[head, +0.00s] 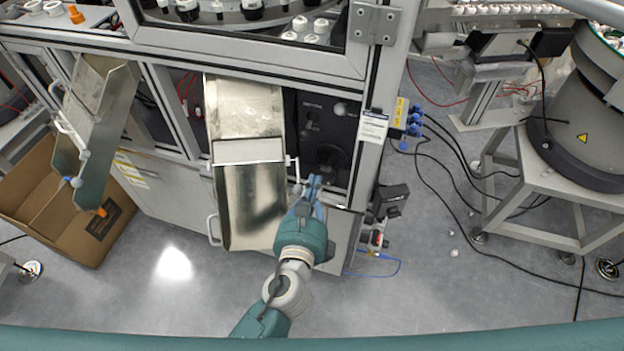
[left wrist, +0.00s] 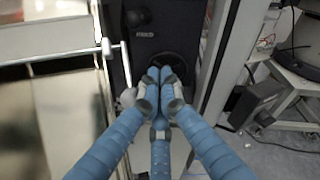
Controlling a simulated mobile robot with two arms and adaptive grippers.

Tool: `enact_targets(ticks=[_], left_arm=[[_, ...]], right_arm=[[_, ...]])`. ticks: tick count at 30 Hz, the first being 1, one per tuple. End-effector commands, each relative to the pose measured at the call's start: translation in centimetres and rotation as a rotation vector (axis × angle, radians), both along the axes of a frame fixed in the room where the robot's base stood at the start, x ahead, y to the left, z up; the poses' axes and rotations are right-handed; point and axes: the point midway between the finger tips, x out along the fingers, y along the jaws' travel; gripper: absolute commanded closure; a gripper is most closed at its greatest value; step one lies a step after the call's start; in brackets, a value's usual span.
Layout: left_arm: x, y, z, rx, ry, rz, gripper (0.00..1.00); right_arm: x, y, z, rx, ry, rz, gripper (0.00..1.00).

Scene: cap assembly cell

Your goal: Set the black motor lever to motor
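The black motor lever (head: 330,156) is a round black rotary switch on the black control panel (head: 306,106). In the left wrist view the switch's round plate (left wrist: 178,66) shows just beyond my fingertips. Its handle is dark against the plate, and I cannot make out its setting. My left gripper (head: 314,182) is in front of the panel, just below the switch in the head view. In the left wrist view its blue fingers (left wrist: 160,76) come together at the tips, with nothing visible between them. I cannot tell whether they touch the switch. My right gripper is not in view.
A metal chute (head: 240,195) with a side handle stands close left of my left gripper. An aluminium post (head: 372,150) rises to its right. A second chute (head: 95,115) hangs over a cardboard box (head: 32,195). A feeder drum on a stand (head: 580,110) is far right, with cables across the floor.

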Motion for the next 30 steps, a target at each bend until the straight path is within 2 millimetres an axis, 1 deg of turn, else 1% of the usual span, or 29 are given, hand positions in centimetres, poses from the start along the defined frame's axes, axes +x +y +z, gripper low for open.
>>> enact_targets(ticks=[1,9,10,11,15,21,30], left_arm=[[1.3,-0.2,0.1,0.000,-0.002,0.002,1.00],[6.8,-1.2,-0.9,-0.001,-0.002,0.001,1.00],[6.9,-0.8,0.3,-0.001,-0.002,0.003,1.00],[7.1,-0.5,0.8,0.001,-0.002,0.002,1.00],[7.8,0.2,1.9,0.000,-0.002,0.001,1.00],[8.2,0.6,2.2,-0.001,-0.001,0.001,1.00],[8.2,0.6,2.1,-0.001,-0.001,0.001,1.00]], right_arm=[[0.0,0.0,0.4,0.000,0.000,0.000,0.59],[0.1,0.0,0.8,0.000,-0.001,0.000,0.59],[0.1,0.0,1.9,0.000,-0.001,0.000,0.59],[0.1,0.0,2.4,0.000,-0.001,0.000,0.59],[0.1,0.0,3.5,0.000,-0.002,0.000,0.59],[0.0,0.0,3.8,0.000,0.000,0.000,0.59],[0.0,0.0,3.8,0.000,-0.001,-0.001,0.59]])
